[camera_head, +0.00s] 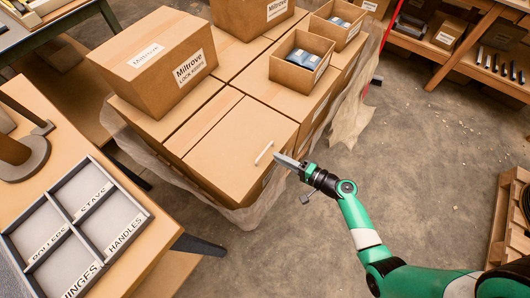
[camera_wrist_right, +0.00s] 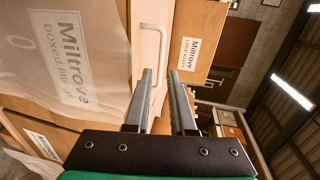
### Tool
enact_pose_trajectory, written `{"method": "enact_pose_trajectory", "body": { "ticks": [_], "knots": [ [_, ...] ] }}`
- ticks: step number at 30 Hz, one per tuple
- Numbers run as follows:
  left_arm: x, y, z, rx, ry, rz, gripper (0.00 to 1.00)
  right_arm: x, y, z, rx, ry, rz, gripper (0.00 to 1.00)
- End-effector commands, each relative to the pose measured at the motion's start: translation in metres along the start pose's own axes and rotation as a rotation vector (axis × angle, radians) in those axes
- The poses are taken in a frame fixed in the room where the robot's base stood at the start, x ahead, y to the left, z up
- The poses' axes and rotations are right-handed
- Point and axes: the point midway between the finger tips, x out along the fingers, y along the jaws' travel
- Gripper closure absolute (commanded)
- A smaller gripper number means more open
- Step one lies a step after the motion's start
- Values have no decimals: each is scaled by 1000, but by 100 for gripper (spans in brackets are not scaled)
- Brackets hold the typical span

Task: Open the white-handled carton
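The white-handled carton (camera_head: 225,150) is a closed brown box at the near corner of the stacked cartons. Its white bar handle (camera_head: 263,152) stands on the top near the right edge. My right gripper (camera_head: 278,160) is just beside the handle, coming from the right. In the right wrist view the gripper (camera_wrist_right: 160,75) is open, with two grey fingers apart. The white handle (camera_wrist_right: 162,45) shows ahead of the fingertips, roughly in line with the gap; I cannot tell whether they touch. The carton's top (camera_wrist_right: 146,62) is seen edge-on there. My left gripper is not in view.
A taller Miltrove carton (camera_head: 150,80) stands on the stack behind. Open small boxes (camera_head: 280,87) sit on the stack further back. Clear wrap (camera_head: 350,115) hangs at its side. A divided tray (camera_head: 140,212) lies on the table at left. The floor (camera_head: 430,150) at right is mostly clear.

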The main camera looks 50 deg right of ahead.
Motion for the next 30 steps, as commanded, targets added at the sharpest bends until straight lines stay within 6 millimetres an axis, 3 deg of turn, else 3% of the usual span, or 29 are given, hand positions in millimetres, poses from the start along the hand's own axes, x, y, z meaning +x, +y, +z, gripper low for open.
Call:
{"method": "enact_pose_trajectory", "body": {
  "ticks": [3,10,20,24,30],
  "knots": [
    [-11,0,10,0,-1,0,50,30,3,1,-4,-5,-2,77],
    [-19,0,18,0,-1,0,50,64,2,0,-2,-1,-1,77],
    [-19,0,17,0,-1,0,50,69,0,0,0,0,0,77],
    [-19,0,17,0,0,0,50,69,0,0,0,0,0,100],
    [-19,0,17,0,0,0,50,69,0,0,-1,0,-1,100]
  ]
}}
